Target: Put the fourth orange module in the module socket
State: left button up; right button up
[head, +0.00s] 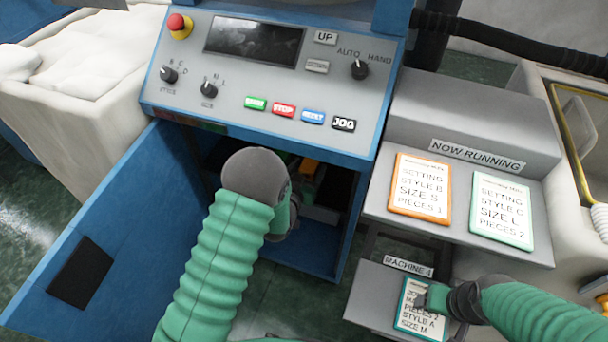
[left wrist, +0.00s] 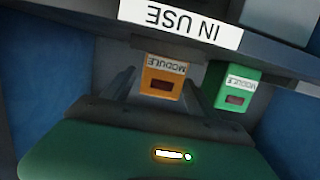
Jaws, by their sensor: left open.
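The orange module (left wrist: 163,78) shows in the left wrist view, its upside-down MODULE label facing me. It sits under a grey ledge with an IN USE label (left wrist: 194,17). A green module (left wrist: 232,86) is just to its right. My left gripper (left wrist: 160,90) is open, one finger on each side of the orange module; whether they touch it I cannot tell. In the head view my left arm reaches into the open blue cabinet, its wrist hiding the fingers. An orange piece (head: 309,166) shows behind it. My right gripper (head: 425,299) is over a card on the lower right shelf.
The blue cabinet door (head: 110,225) hangs open at left. The control panel (head: 275,85) overhangs the cabinet opening. An orange card (head: 420,187) and a green card (head: 501,211) lie on the grey shelf at right; another card (head: 408,318) lies on the lower shelf.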

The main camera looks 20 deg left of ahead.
pick_arm(q)
jog(key=s+r+g, duration=0.2)
jog(key=s+g, duration=0.2)
jog(key=s, duration=0.6)
jog(key=s+r+g+p, duration=0.1)
jog(key=s+g, duration=0.3)
jog(key=s, duration=0.6)
jog(key=s+r+g+p, duration=0.1)
jog(key=s+g, duration=0.4)
jog(key=s, duration=0.6)
jog(key=shift+r+y, duration=0.3)
jog(key=shift+r, duration=0.5)
